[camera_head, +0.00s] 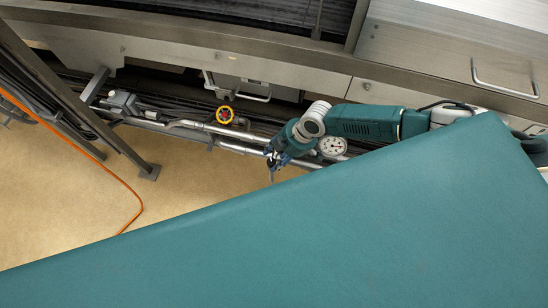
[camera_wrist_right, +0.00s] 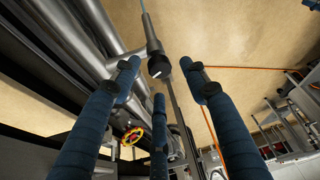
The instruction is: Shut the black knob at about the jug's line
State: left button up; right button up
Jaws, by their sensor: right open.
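The black knob (camera_wrist_right: 159,67) with a white mark on its face sits on a thin metal pipe in the right wrist view. My right gripper (camera_wrist_right: 160,80) has three blue fingers spread open. The knob appears between the upper fingertips, with no visible contact; how far away it is I cannot tell. In the head view my right gripper (camera_head: 275,165) hangs beside the pipes, left of a round gauge, and the knob cannot be made out there. No jug can be made out. My left gripper is not in view.
A yellow-and-red handwheel (camera_head: 224,115) sits on the pipes and shows in the wrist view (camera_wrist_right: 132,136). A white dial gauge (camera_head: 333,145) is close to my right wrist. An orange cable (camera_head: 125,185) crosses the open tan floor (camera_head: 185,195). A metal post stands at left.

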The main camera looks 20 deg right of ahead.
aim_at(271, 162)
jog(key=shift+x, duration=1.1)
jog(key=c, duration=1.1)
jog(key=m+p, duration=0.2)
jog(key=p, duration=0.1)
jog(key=m+t+p, duration=0.1)
jog(key=shift+s+a+r+m+h+p, duration=0.25)
jog(key=shift+r+m+h+p, duration=0.05)
jog(key=shift+p, duration=0.1)
jog(key=shift+f+m+t+p, duration=0.15)
jog(key=shift+m+t+p, duration=0.15)
jog(key=shift+m+p, duration=0.35)
jog(key=shift+w+f+m+h, duration=0.1)
jog(key=shift+m+h, duration=0.2)
jog(key=shift+m, duration=0.05)
